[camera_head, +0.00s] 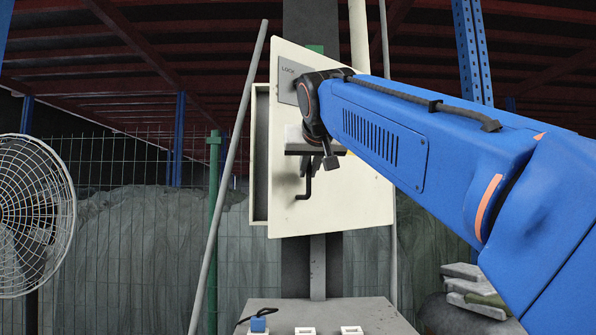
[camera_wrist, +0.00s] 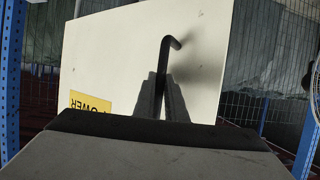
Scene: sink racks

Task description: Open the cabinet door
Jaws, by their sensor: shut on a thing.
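The cabinet door (camera_head: 345,205) is a cream panel on a post in the middle of the head view. It stands ajar, its left edge swung out from the cabinet body (camera_head: 262,150), with a dark gap behind. A black bent handle (camera_head: 303,194) sticks out of the door. My gripper (camera_head: 308,166) is at the door front, shut on the handle's upper part. In the wrist view, the two fingers (camera_wrist: 163,88) pinch the handle (camera_wrist: 165,52), and its bent end shows beyond them. The door (camera_wrist: 110,60) fills much of this view, with a yellow POWER label (camera_wrist: 90,102).
A leaning grey pole (camera_head: 230,170) stands just left of the cabinet. A white fan (camera_head: 32,210) is at the far left. A grey table (camera_head: 300,318) with small items is below. Wire fencing runs behind. Space left of the door's front looks free.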

